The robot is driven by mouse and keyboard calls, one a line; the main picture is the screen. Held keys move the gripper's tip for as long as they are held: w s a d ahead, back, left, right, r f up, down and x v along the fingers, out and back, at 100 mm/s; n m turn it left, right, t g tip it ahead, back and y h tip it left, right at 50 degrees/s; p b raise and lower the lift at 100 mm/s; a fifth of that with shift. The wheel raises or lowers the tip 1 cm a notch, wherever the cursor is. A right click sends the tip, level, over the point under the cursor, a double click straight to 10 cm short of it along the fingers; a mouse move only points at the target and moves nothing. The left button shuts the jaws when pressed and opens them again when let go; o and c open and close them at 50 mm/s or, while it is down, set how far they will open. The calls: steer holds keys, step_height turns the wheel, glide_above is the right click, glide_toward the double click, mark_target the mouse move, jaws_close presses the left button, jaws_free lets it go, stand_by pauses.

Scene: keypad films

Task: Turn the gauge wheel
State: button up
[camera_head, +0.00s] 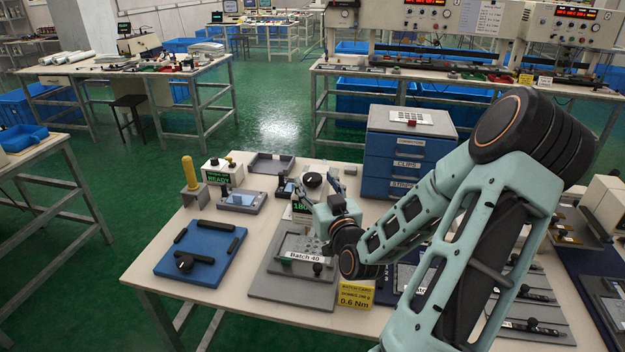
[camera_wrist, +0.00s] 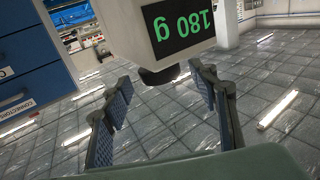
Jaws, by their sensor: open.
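The gauge is a white box with a green display, which reads 180 g upside down in the wrist view (camera_wrist: 182,28). Its wheel is a dark round knob, partly hidden, at the box's near edge (camera_wrist: 160,75). In the head view the wheel (camera_head: 313,180) shows on the box at the table's middle. My gripper (camera_head: 312,188) reaches toward the gauge from the near side. In the wrist view my gripper (camera_wrist: 165,82) is open, with one finger on each side of the wheel and visible gaps.
A blue drawer cabinet (camera_head: 408,150) stands right of the gauge. A grey plate marked Batch 40 (camera_head: 300,258) and a yellow card (camera_head: 356,293) lie in front. A blue board with black handles (camera_head: 201,250) lies left. A white box reading READY (camera_head: 222,172) stands at the back left.

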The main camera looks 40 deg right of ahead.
steer(key=shift+x, duration=1.45)
steer(key=shift+c, duration=0.2)
steer(key=c, duration=1.1)
steer(key=shift+r+n+t+y, duration=0.2)
steer(key=shift+n+t+y, duration=0.3)
steer(key=shift+n+y, duration=0.9)
steer(key=shift+c, duration=0.3)
steer(key=shift+y, duration=0.9)
steer(key=shift+o, duration=0.2)
steer(key=shift+a+n+y, duration=0.1)
steer(key=shift+n+y, duration=0.2)
steer(key=o, duration=1.2)
steer(key=shift+f, duration=0.1)
steer(key=shift+c, duration=0.2)
